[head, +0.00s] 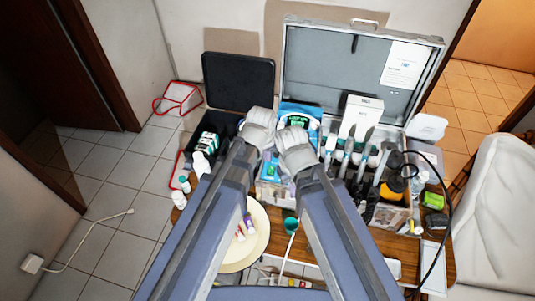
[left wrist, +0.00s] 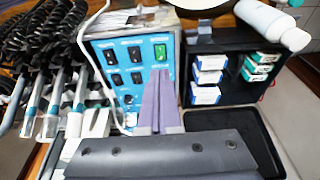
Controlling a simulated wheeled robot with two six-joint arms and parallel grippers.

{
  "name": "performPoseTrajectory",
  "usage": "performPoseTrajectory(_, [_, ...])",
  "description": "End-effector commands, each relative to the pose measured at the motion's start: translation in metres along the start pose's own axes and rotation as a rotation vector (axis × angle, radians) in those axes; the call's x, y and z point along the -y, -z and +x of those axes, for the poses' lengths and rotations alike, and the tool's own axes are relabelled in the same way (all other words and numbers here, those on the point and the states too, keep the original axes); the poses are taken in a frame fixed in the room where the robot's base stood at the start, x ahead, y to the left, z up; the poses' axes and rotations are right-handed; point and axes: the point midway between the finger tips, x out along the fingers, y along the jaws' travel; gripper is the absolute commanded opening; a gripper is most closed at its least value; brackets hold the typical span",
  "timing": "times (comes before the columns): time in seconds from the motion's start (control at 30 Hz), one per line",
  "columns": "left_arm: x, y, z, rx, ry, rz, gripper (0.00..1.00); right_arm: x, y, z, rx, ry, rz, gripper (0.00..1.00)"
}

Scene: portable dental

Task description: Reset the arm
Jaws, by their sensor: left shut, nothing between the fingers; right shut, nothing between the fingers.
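My left gripper (head: 259,128) is above the open cases on the table, at the end of the arm from the left. In the left wrist view its two fingers (left wrist: 156,102) lie together with nothing between them, in front of a blue switch panel (left wrist: 125,72). Whether they touch the panel is unclear. My right gripper (head: 294,145) is just right of and lower than the left one, close beside it. It is shut and empty. My two arms run up the middle of the head view and hide part of the table.
An open silver case (head: 310,65) holds dental handpieces (head: 348,145). A black case (head: 238,80) stands open on the left. A cream plate (head: 258,255) with small tubes lies near the front. Bottles (head: 200,165) stand at the left edge; a white chair (head: 500,210) is right.

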Motion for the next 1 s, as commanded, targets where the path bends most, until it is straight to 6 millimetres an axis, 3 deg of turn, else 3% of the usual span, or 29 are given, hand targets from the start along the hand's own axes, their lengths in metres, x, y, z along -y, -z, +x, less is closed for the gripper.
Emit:
performPoseTrajectory(0.1, [0.0,-0.003,0.002,0.004,0.001,0.002,0.0,0.0,0.0,0.002,0.0,0.0,0.0,0.0])
performPoseTrajectory(0.17, [0.001,-0.015,0.008,0.026,0.007,0.014,0.0,0.001,0.001,0.01,0.0,0.0,0.0,0.0])
performPoseTrajectory(0.4, [0.007,-0.111,0.034,0.23,0.061,0.112,0.0,0.005,0.003,0.054,0.0,-0.001,-0.003,0.0])
performPoseTrajectory(0.5, [0.011,-0.133,0.035,0.287,0.076,0.135,0.0,0.006,0.004,0.061,0.0,-0.001,-0.003,0.0])
performPoseTrajectory(1.0, [0.012,-0.14,0.032,0.313,0.082,0.147,0.0,0.006,0.004,0.06,0.0,-0.001,-0.004,0.0])
